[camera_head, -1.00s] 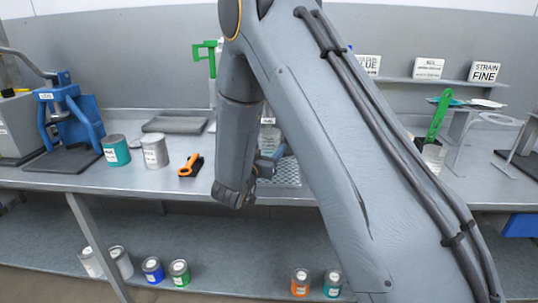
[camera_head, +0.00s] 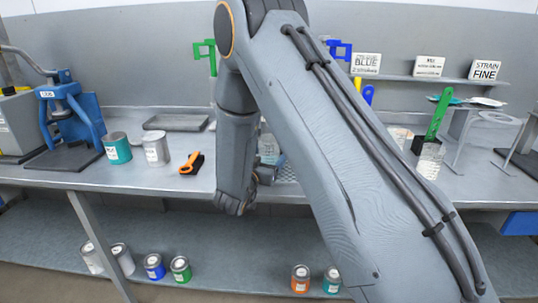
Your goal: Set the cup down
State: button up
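A clear, whitish cup-like container (camera_head: 430,158) stands on the bench at the right, just beyond my arm, with a green upright tool (camera_head: 438,115) at it. A second pale, clear piece (camera_head: 400,138) shows at the arm's edge to its left, mostly covered. I cannot tell which of these is the task's cup. My gripper is hidden; my wrist hangs over the bench's front edge and its end runs behind my large arm link. Whether the gripper holds a cup cannot be seen.
A perforated metal plate (camera_head: 287,172) lies partly behind my arm. A blue press (camera_head: 72,120) is farther left. More cans sit on the lower shelf.

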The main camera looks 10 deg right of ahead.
jog(key=shift+r, duration=0.2)
jog(key=b+v, duration=0.2)
jog(key=v, duration=1)
